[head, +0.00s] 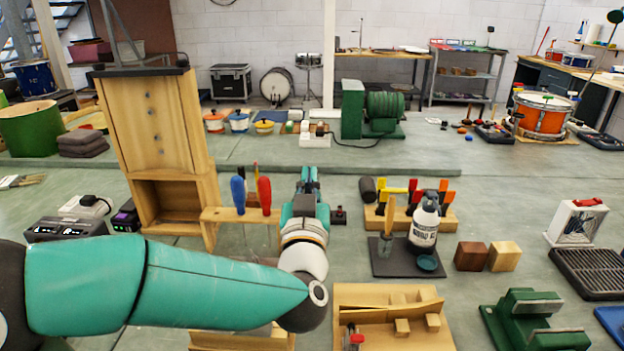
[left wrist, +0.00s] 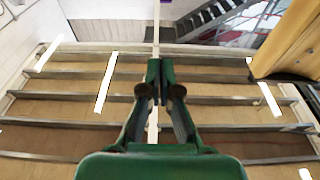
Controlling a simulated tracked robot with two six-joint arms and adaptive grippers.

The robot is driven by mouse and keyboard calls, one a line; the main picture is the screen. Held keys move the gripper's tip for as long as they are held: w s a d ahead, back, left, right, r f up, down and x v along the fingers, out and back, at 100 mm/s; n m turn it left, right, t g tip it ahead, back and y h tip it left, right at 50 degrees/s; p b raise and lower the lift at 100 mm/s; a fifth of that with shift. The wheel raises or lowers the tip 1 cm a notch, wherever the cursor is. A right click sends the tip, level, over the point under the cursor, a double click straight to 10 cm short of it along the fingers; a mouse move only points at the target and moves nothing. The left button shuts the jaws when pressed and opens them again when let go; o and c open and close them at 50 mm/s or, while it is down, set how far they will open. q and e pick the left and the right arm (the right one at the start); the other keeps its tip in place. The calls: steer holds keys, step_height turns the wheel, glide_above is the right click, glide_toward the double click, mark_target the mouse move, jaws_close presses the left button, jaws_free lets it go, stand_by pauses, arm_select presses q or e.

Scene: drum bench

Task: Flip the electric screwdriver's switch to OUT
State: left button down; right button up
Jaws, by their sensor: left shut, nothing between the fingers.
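My left arm crosses the head view from the left, and its gripper (head: 308,176) points away from me near the middle of the bench. In the left wrist view the fingers of this gripper (left wrist: 160,75) are together with nothing between them. I cannot pick out the electric screwdriver or its switch for certain in either view. A small dark block with a reddish top (head: 339,216) stands just right of the gripper, apart from it; I cannot tell what it is. My right gripper is not in view.
To the right are a white bottle (head: 424,225) on a dark mat (head: 388,266) and two wooden blocks (head: 471,257).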

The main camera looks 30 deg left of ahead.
arm_select(q)
steer(key=p+x, duration=0.2)
steer(key=x, duration=0.6)
steer(key=shift+f+b, duration=0.35)
steer(key=shift+f, duration=1.6)
steer(key=shift+r, duration=2.1)
steer(key=s+d+f+b, duration=0.3)
steer(key=s+d+f, duration=0.2)
steer(key=s, duration=0.3)
steer(key=shift+f+t+b, duration=0.3)
steer(key=shift+b, duration=0.05)
